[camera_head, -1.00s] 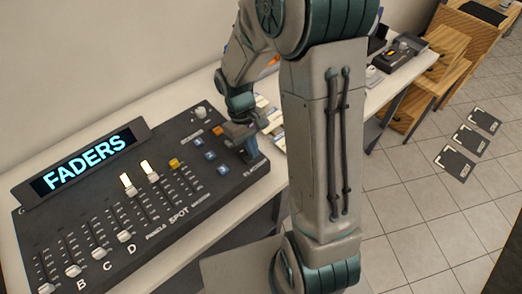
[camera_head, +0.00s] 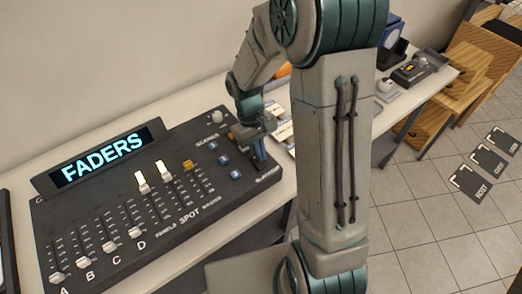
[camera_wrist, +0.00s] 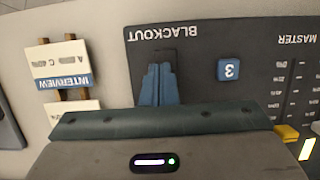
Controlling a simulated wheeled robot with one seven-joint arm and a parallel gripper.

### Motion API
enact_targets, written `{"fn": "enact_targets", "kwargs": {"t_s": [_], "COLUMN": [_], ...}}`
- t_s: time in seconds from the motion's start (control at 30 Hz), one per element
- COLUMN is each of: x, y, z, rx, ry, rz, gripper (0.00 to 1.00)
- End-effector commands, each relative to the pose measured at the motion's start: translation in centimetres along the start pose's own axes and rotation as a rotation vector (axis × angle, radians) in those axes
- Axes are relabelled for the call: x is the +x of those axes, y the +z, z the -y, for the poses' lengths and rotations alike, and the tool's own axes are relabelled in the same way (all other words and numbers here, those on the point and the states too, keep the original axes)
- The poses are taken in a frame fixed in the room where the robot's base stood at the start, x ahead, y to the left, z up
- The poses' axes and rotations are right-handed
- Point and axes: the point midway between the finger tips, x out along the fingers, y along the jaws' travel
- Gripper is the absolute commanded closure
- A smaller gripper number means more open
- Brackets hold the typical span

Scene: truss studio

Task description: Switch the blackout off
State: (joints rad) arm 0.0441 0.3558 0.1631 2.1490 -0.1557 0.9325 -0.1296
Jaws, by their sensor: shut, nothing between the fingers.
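The dark console (camera_head: 215,205) stands on the white table, its display (camera_head: 103,157) reading FADERS. Its BLACKOUT label (camera_head: 268,177) is at the right end, and the label also shows upside down in the wrist view (camera_wrist: 162,31). My gripper (camera_head: 261,163) is over that end of the console, pointing down. In the wrist view its blue fingers (camera_wrist: 158,84) are together and empty, just beside the BLACKOUT label. A small dark part (camera_wrist: 168,55) shows past the fingertips. The fingers mostly cover the blackout control, so its position and any contact cannot be told.
A blue button marked 3 (camera_wrist: 229,69) lies close beside the fingers. A yellow fader cap (camera_head: 187,165) and white faders (camera_head: 135,232) are farther left. Cards, one marked INTERVIEW (camera_wrist: 63,82), lie beside the console.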

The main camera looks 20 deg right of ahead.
Motion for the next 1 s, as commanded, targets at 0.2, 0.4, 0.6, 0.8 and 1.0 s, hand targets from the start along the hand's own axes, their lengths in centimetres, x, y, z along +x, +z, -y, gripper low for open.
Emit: {"fn": "enact_targets", "kwargs": {"t_s": [0.2,0.4,0.6,0.8,1.0], "x": [-2.0,-4.8,-8.8,-12.0,-13.3], "y": [0.6,1.3,2.5,3.5,3.9], "z": [0.0,-0.1,0.0,0.0,0.0], "rx": [0.000,0.002,0.001,0.000,0.000], "ry": [0.000,0.002,0.002,0.001,0.000], "rz": [-0.001,-0.006,-0.007,-0.004,0.000], "gripper": [1.00,1.00,1.00,1.00,1.00]}}
